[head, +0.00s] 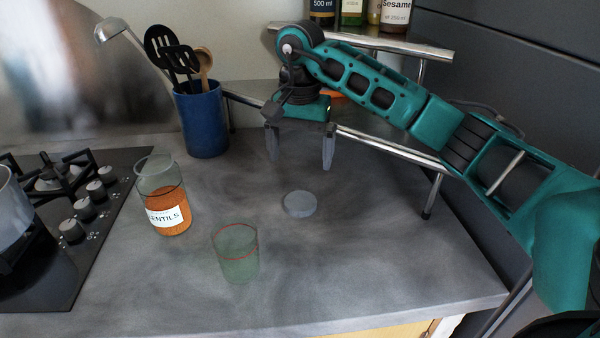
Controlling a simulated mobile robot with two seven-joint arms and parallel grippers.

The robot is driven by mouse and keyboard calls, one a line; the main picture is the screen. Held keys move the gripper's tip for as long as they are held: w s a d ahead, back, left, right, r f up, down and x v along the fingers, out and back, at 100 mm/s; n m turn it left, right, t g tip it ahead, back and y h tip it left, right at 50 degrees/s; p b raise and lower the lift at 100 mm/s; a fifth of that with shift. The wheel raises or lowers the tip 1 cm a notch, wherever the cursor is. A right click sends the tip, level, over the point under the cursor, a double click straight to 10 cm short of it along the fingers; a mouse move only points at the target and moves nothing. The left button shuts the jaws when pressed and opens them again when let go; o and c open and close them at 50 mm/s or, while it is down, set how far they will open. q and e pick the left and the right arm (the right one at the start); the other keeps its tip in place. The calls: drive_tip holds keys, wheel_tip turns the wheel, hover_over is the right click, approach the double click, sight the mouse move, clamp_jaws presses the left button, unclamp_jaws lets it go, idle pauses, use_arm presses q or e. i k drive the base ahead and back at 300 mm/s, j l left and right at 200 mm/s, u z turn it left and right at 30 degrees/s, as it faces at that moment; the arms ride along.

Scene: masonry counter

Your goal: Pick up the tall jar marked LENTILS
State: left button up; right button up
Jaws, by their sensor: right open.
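The tall glass jar marked LENTILS (164,200) stands upright and without a lid on the grey counter, left of centre, beside the stove. It is partly filled with orange lentils, and its white label faces me. My right gripper (300,160) is open and empty, pointing down above the counter to the right of the jar and apart from it. My left gripper is not in view.
A greenish empty glass (237,258) stands right of the jar, nearer me. A grey round disc (300,204) lies on the counter. A blue utensil crock (203,120) stands behind. The stove (90,215) is at left, and a metal-railed shelf (370,140) is behind my right arm.

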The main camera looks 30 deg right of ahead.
sight(159, 179)
drive_tip(key=k+j, duration=0.75)
drive_tip(key=k, duration=0.15)
